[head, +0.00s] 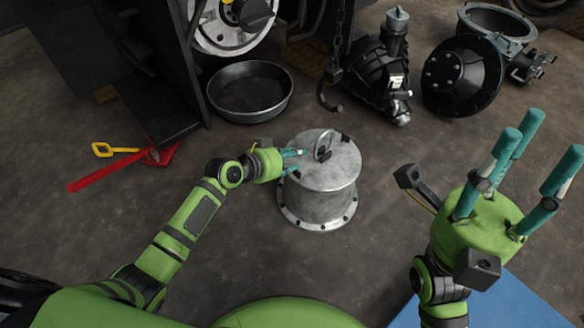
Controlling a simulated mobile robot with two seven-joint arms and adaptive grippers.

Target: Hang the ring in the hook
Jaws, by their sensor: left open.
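A metal ring (324,143) stands on the lid of a grey metal cylinder (322,192) with a bolted flange, on the floor near the middle of the head view. A dark hook (329,101) hangs on a chain (337,40) behind the cylinder, apart from the ring. My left gripper (294,161) is open at the left edge of the lid, its teal fingers pointing toward the ring. I cannot tell whether a finger touches the lid. My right gripper (532,148) is raised on the right, its teal fingers spread and empty.
A round dark pan (250,92) lies behind left of the cylinder. Black machine parts (380,75) and a black disc (462,76) stand at the back right. The floor around the cylinder is bare.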

